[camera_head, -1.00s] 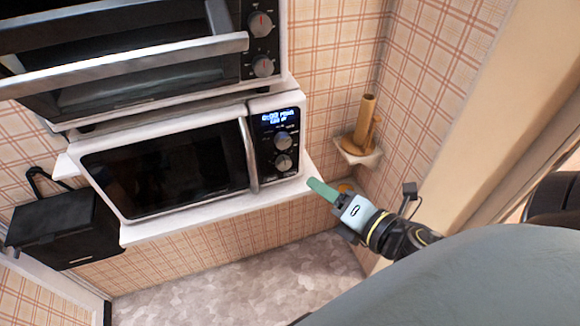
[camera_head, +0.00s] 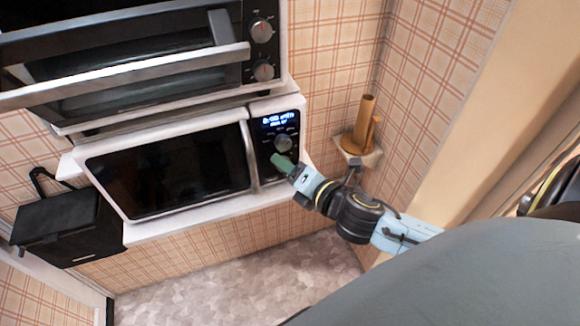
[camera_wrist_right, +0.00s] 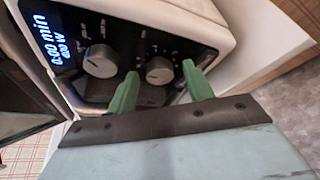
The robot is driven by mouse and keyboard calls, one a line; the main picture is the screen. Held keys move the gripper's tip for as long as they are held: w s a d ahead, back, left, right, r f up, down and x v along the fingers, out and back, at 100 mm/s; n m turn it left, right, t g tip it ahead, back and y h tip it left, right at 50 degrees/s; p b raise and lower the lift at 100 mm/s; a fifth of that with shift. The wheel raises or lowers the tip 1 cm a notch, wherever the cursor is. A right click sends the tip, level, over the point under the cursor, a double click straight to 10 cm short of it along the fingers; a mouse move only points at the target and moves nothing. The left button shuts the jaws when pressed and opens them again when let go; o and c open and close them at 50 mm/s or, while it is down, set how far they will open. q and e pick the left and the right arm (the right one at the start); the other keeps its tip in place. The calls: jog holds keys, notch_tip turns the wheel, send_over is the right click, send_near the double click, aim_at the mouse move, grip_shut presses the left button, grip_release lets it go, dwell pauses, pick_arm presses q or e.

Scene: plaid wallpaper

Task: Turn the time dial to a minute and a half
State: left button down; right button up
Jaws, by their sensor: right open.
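The white microwave (camera_head: 165,170) has a black panel with a lit display (camera_head: 278,121), which reads 0:00 min in the right wrist view (camera_wrist_right: 55,40). Below the display are two silver dials, one above the other. The upper dial (camera_head: 283,143) is clear; it also shows in the right wrist view (camera_wrist_right: 98,61). The lower dial (camera_wrist_right: 160,70) is hidden by my gripper in the head view. I cannot tell which one sets time. My right gripper (camera_head: 279,160) is open at the panel, its green fingertips either side of the lower dial, contact unclear. My left gripper is not in view.
A toaster oven (camera_head: 130,60) with a protruding handle and two dials stands above the microwave. A black box (camera_head: 70,228) hangs at left. A brown cylindrical object (camera_head: 364,125) stands on a small corner shelf, right of my gripper.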

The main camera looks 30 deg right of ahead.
jog(key=shift+c, duration=0.2)
jog(key=c, duration=0.9)
jog(key=shift+f, duration=0.1)
jog(key=shift+a+f+m+t+h+b, duration=0.2)
jog(key=shift+m+t+b, duration=1)
jog(key=shift+m, duration=1.8)
jog(key=shift+d+f+m+t+h+b, duration=0.2)
jog(key=shift+m+t+b, duration=0.95)
jog(key=shift+m, duration=1.85)
jog(key=shift+a+f+m+t+h+b, duration=0.1)
jog(key=shift+m+t+h+b, duration=0.4)
jog(key=shift+m+b, duration=1.85)
jog(key=shift+m+t+p, duration=0.25)
jog(key=shift+m+p, duration=0.4)
jog(key=shift+m, duration=0.2)
